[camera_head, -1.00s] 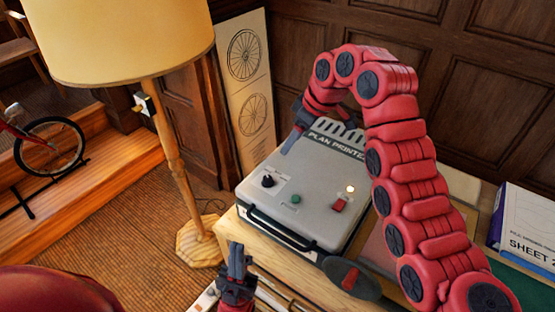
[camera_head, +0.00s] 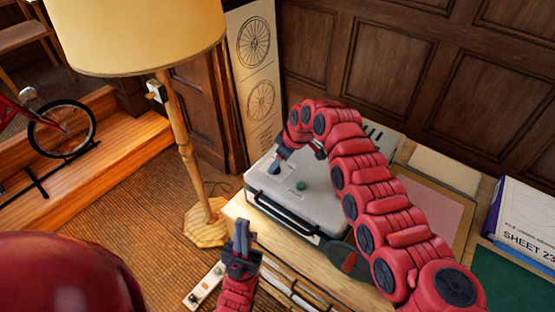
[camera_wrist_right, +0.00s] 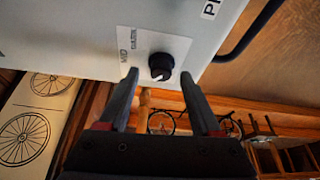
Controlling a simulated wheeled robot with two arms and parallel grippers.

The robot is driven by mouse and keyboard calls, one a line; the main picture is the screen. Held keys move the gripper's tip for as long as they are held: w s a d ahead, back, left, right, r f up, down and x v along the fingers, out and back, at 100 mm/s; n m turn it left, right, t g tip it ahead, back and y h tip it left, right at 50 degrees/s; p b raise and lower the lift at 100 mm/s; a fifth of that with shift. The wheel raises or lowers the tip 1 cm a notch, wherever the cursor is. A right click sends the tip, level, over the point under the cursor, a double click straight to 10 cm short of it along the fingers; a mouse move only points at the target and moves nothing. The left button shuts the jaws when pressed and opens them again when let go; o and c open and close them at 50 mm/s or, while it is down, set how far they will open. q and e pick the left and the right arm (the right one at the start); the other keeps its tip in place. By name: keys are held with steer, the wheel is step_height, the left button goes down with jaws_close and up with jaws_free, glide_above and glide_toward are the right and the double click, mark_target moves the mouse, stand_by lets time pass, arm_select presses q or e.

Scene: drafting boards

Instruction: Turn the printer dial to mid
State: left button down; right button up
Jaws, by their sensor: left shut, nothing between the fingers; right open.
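The grey plan printer (camera_head: 327,196) lies on the wooden desk. Its black dial (camera_wrist_right: 161,66) sits on a pale label with small lettering in the right wrist view; in the head view my right gripper hides it. My right gripper (camera_head: 275,167) is over the printer's front left corner. In the right wrist view it is open (camera_wrist_right: 160,76), with the dial appearing between its fingertips and a gap on both sides. I cannot tell how far the tips are from the panel. My left gripper (camera_head: 241,238) is shut and empty, in front of the desk.
A green button (camera_head: 300,185) is right of the dial area, and a black handle (camera_head: 284,215) runs along the printer's front. A lamp (camera_head: 185,150) stands left of the desk. A boxed sheet set (camera_head: 524,220) is at the right.

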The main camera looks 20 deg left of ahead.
steer(key=shift+s+a+f, duration=0.1)
steer(key=shift+a+f, duration=0.05)
steer(key=shift+f, duration=0.3)
jaws_close()
